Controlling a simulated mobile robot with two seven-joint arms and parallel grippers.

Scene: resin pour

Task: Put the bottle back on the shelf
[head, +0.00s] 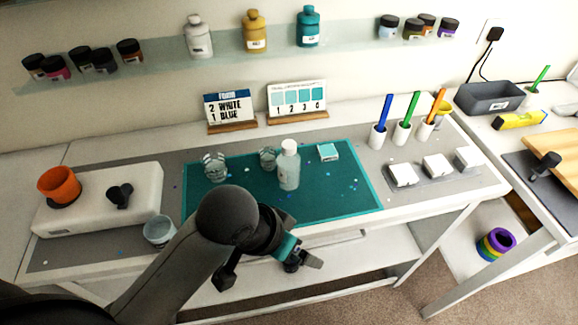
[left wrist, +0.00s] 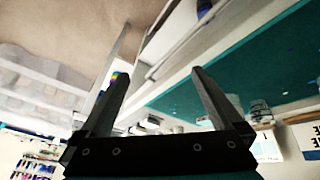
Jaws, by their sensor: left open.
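A pale bottle with a white cap (head: 289,166) stands upright on the teal mat (head: 340,200), in the middle of the table. The glass-like wall shelf (head: 355,36) carries a white bottle (head: 198,38), a yellow bottle (head: 254,32) and a teal bottle (head: 308,28). My left gripper (head: 304,262) is at the table's front edge, in front of the bottle and apart from it. In the left wrist view its two fingers (left wrist: 160,74) are spread with nothing between them. The bottle is not clear in that view. My right gripper is not in view.
Two clear cups, one at the mat's left (head: 214,167) and one behind the bottle (head: 267,159), stand close by. A third cup (head: 159,231) is near the front edge. Pen holders (head: 402,132) and white blocks (head: 437,167) are at the right. Small jars (head: 388,27) occupy both shelf ends.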

